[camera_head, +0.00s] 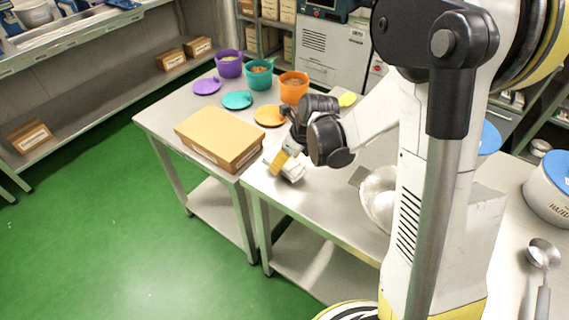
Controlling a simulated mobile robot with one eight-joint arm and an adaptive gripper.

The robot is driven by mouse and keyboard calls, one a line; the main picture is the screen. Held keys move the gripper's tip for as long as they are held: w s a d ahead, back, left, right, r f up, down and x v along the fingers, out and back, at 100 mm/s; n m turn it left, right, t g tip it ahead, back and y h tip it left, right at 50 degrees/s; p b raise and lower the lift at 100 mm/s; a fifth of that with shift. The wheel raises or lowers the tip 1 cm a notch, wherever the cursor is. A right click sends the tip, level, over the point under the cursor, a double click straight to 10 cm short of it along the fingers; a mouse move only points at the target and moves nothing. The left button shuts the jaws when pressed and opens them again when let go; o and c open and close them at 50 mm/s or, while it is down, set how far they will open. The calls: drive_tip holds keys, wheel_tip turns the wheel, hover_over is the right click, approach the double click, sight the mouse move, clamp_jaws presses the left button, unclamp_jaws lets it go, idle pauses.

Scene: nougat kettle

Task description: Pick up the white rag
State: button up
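The white rag (292,172) lies bunched near the left edge of the steel table, just right of the cardboard box. My gripper (283,161) points down at it from above, its yellow-tipped end at the left side of the rag. The fingers overlap the rag in this view. I cannot tell whether they touch it or close on it. Part of the rag is hidden behind the gripper.
A cardboard box (218,137) lies close left of the gripper. Purple (229,65), teal (260,76) and orange (294,88) tubs stand behind, with lids in front. A metal bowl (378,200) is at right. Table surface in front of the rag is clear.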

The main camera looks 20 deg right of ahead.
wheel_tip(320, 180, up, 2)
drive_tip(key=shift+r+p, duration=0.25)
drive_tip(key=shift+p, duration=0.2)
drive_tip(key=s+d+r+p, duration=0.3)
drive_tip(key=s+d+r, duration=0.3)
drive_tip(key=d, duration=0.3)
drive_tip(key=shift+s+d+r, duration=0.15)
drive_tip(key=shift+s, duration=0.45)
drive_tip(key=o, duration=0.5)
drive_tip(key=c, duration=0.4)
